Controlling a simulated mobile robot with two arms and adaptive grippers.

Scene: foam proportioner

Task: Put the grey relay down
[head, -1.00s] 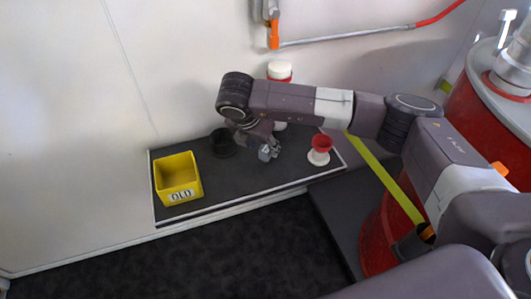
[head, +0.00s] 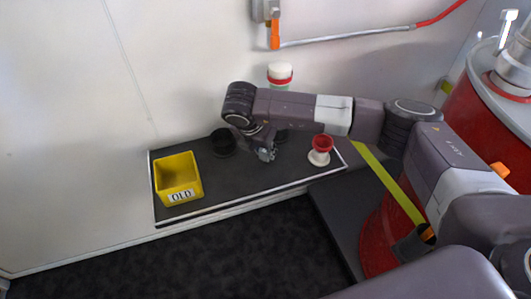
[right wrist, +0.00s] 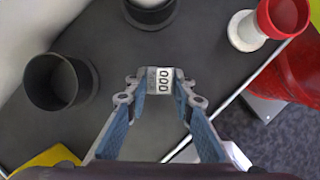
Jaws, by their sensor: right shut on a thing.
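The grey relay (right wrist: 161,80) shows in the right wrist view as a small light grey block with a white label with dark marks. My right gripper (right wrist: 160,95) is shut on it, with one fingertip on each side. In the head view the right gripper (head: 265,154) hangs over the middle of the dark shelf (head: 233,180), with the relay hardly visible there. I cannot tell whether the relay touches the shelf surface. My left gripper is not in view.
A yellow bin (head: 178,180) labelled OLD stands at the shelf's left. A black cup (head: 223,143) is behind, left of the gripper. A red and white cup (head: 320,150) stands to the right, and a white-topped container (head: 280,74) behind my arm. Bare shelf lies around the gripper.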

